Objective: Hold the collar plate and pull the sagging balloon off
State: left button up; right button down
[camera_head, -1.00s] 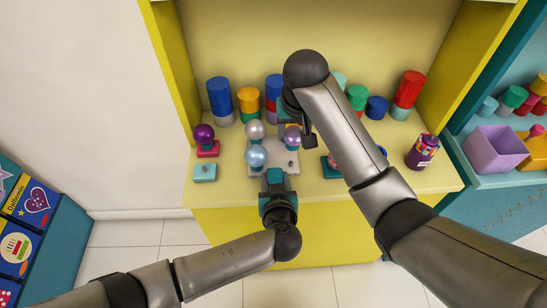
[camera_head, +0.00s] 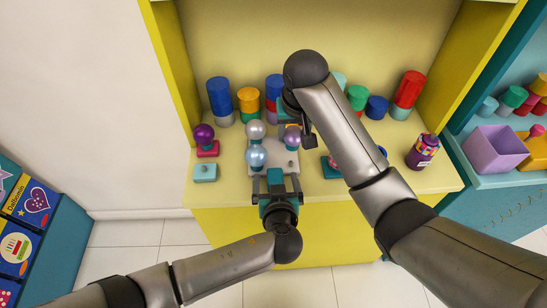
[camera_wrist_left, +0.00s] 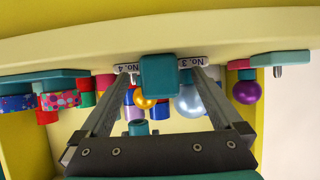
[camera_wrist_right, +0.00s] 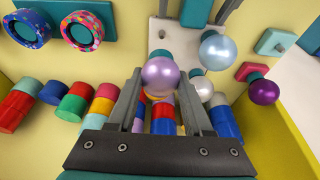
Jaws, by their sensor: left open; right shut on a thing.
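The pale collar plate (camera_head: 262,167) lies on the yellow shelf with a teal tab (camera_wrist_left: 158,76) at its front edge. My left gripper (camera_head: 276,184) is open, its fingers on either side of the tab and apart from it. On the plate are a silver balloon (camera_head: 256,130), a light blue balloon (camera_head: 256,156) and a lilac balloon (camera_wrist_right: 160,77). A bare peg (camera_head: 290,163) stands at the front right. My right gripper (camera_wrist_right: 160,85) is shut on the lilac balloon.
A purple balloon (camera_head: 203,133) on a pink base and a teal block (camera_head: 205,172) with a peg stand left. Coloured cylinders (camera_head: 219,96) line the back. A patterned purple container (camera_head: 422,151) stands right. Yellow side walls bound the shelf.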

pick_arm(q)
jog(key=v, duration=1.1)
jog(key=shift+s, duration=0.25)
jog(key=shift+a, duration=0.1)
